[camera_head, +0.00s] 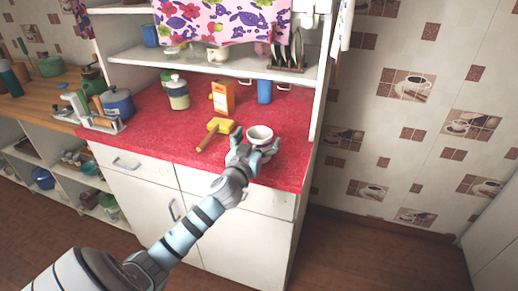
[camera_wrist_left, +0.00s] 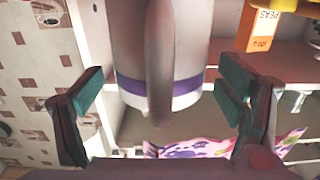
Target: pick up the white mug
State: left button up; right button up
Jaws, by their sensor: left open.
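The white mug (camera_head: 260,132) stands on the red counter (camera_head: 160,138) near its front right edge. In the left wrist view the mug (camera_wrist_left: 190,50) looks grey in shade, with a purple band and its handle facing the camera. My left gripper (camera_head: 256,146) is open at the near side of the mug. In the wrist view the open fingers (camera_wrist_left: 162,92) are on either side of the mug, with a gap to each pad. The mug's lower part is hidden by the gripper in the head view. My right gripper is not in view.
A yellow mallet-like tool (camera_head: 213,131) lies just left of the mug. Behind are an orange box (camera_head: 222,98), a blue cup (camera_head: 264,91) and a lidded jar (camera_head: 177,94). A shelf (camera_head: 215,66) overhangs the counter's back. A blue pot (camera_head: 117,102) stands farther left.

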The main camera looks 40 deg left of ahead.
pick_arm(q)
jog(key=shift+w+a, duration=0.2)
jog(key=shift+w, duration=0.4)
jog(key=shift+r, duration=0.1)
jog(key=c, duration=1.6)
